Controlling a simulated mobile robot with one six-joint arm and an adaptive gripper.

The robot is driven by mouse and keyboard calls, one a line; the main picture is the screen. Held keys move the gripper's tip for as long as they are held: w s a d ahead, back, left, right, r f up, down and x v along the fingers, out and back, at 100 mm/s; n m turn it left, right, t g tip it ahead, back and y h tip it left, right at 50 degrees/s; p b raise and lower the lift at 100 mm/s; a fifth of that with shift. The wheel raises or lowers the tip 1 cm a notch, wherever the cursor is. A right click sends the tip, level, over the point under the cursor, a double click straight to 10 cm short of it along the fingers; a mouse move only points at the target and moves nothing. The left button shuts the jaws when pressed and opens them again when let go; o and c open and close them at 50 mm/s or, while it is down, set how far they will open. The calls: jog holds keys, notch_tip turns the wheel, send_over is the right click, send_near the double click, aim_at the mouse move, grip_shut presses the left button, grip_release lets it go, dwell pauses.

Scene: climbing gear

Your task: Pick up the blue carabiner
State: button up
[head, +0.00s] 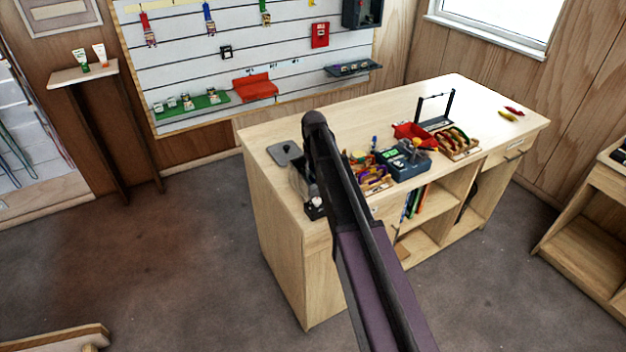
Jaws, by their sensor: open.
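No blue carabiner can be singled out at this distance. Small wooden racks of coloured, carabiner-like pieces stand on the counter (395,107): one rack (457,144) holds orange, red and green ones. Another rack (375,180) shows purple and orange pieces and is partly covered by my arm. A small blue upright item (374,141) and a blue-grey device (405,160) are close to these racks. My dark arm reaches up across the middle of the view and over the counter's left part. I cannot make out my gripper or its fingers.
A red tray (413,133) and a dark metal stand (436,110) are on the counter. A display wall (240,60) is behind. The floor (180,250) at left is clear.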

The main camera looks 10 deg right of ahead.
dwell(0.6)
grip_shut()
